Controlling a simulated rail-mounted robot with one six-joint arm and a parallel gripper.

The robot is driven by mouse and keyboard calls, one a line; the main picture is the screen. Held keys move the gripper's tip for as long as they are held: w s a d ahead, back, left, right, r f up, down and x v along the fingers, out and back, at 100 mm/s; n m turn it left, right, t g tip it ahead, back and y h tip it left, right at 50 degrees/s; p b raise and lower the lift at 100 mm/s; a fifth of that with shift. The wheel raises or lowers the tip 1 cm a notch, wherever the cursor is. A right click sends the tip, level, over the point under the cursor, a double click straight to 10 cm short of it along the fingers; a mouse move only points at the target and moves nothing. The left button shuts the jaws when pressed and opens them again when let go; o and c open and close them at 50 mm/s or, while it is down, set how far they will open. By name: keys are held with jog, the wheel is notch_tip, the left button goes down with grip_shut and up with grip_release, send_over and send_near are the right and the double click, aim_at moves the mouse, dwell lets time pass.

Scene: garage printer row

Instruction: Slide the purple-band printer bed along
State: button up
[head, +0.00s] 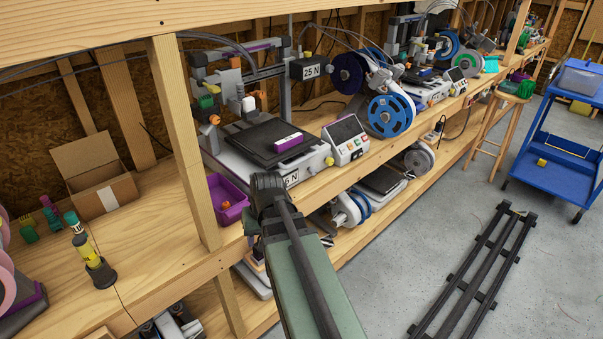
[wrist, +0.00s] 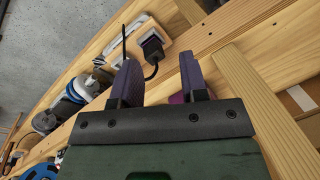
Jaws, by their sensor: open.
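The nearest printer (head: 232,160) stands on the bench with a purple strip along its top frame. Its flat black bed (head: 262,135) carries a small purple-and-white block (head: 288,143). My gripper (head: 267,182) is in front of this printer, near the bench's front edge, apart from the bed as far as I can tell. In the wrist view my gripper (wrist: 158,68) is open, with two dark purple fingers spread and nothing seen between them but the bench behind. The bed does not show clearly in the wrist view.
A purple bin (head: 228,198) sits left of the printer, beside a wooden post (head: 183,140). A control box with a screen (head: 347,138) and spools, one blue (head: 391,115), stand to the right. A black floor rail (head: 475,270) and blue cart (head: 553,165) are at right.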

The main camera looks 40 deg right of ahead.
jog(key=w+d+f+m+t+y+b, duration=0.1)
jog(key=d+f+m+t+b, duration=0.15)
jog(key=d, duration=0.45)
jog(key=w+d+f+m+t+b, duration=0.1)
jog(key=d+f+m+t+b, duration=0.15)
jog(key=d, duration=0.55)
jog(key=m+t+h+b, duration=0.1)
jog(key=m+t+h, duration=0.2)
jog(key=m+t, duration=0.6)
send_near(304, 159)
jog(key=shift+n, duration=0.6)
jog(key=b+x, duration=0.1)
jog(key=x, duration=0.4)
jog(key=b+x, duration=0.1)
jog(key=x, duration=0.4)
jog(key=shift+w+d+f, duration=0.25)
grip_shut()
